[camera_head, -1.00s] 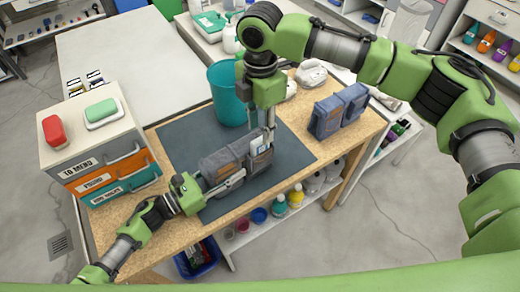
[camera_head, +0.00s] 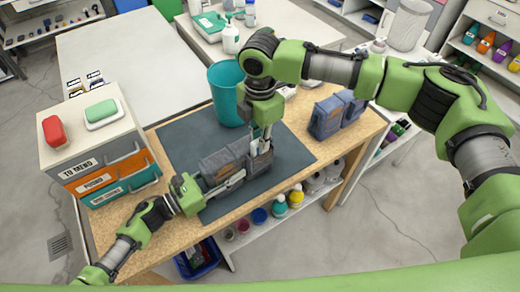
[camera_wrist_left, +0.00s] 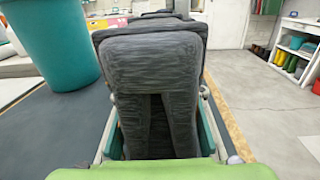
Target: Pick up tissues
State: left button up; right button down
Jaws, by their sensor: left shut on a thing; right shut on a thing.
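A grey fabric bag (camera_head: 220,162) stands on the dark mat (camera_head: 185,140). My left gripper (camera_head: 226,183) is shut on the bag from the left, its fingers along both sides. The bag (camera_wrist_left: 155,55) also fills the middle of the left wrist view, between the two fingers. My right gripper (camera_head: 259,146) points down from above into the open pocket at the bag's right end. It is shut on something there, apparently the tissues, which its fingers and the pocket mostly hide.
A teal bin (camera_head: 224,92) stands behind the bag. A second grey bag (camera_head: 327,118) stands at the right of the wooden table. A drawer unit (camera_head: 100,150) with a red and a green item on top is at the left. Bottles and cups sit on the shelf below.

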pick_arm(q)
jog(key=shift+f, duration=0.1)
pick_arm(e)
jog(key=shift+r, duration=0.1)
notch_tip(320, 180, up, 10)
jog(key=shift+f, duration=0.1)
dwell(0.3)
pick_arm(q)
jog(key=o, duration=1.6)
jog(key=shift+c, duration=0.2)
